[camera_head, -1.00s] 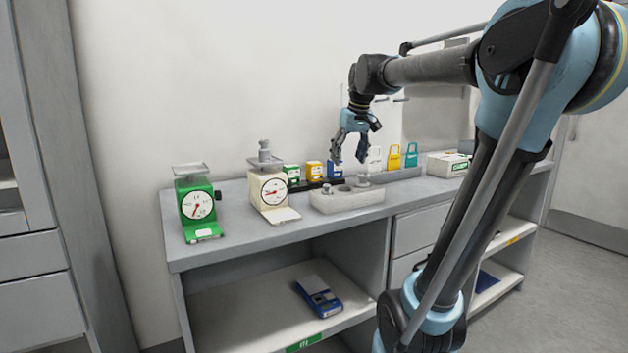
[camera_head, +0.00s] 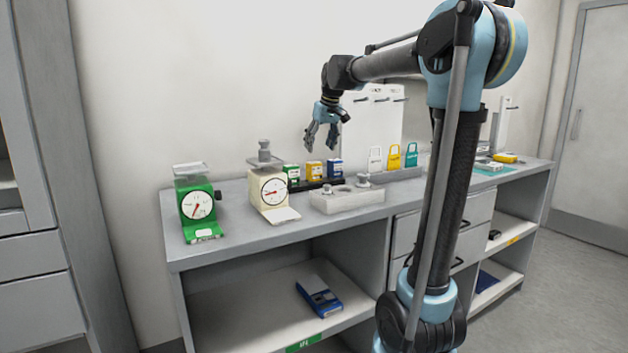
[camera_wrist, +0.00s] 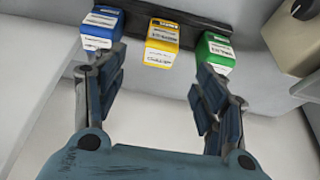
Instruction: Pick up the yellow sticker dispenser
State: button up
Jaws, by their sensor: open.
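The yellow sticker dispenser (camera_head: 314,170) stands upright in a black rack between a green dispenser (camera_head: 291,174) and a blue dispenser (camera_head: 334,168). In the wrist view the yellow dispenser (camera_wrist: 163,43) sits ahead of my gripper (camera_wrist: 160,85), roughly centred between the fingers. The blue dispenser (camera_wrist: 101,28) is to its left and the green one (camera_wrist: 215,52) to its right. My gripper (camera_head: 322,147) is open and empty, above the rack and apart from the dispensers.
A cream scale (camera_head: 268,188) with a weight on its pan stands left of the rack, beside a green scale (camera_head: 197,205). A pale weight block (camera_head: 345,202) sits in front. Padlock-shaped tags (camera_head: 394,157) stand to the right.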

aim_at(315, 163)
jog(key=x, duration=0.5)
jog(key=shift+f, duration=0.1)
jog(key=shift+w+x, duration=0.1)
jog(key=shift+x, duration=1.2)
jog(key=shift+w+x, duration=0.15)
jog(key=shift+x, duration=1.15)
jog(key=shift+a, duration=0.15)
jog(key=c, duration=1.2)
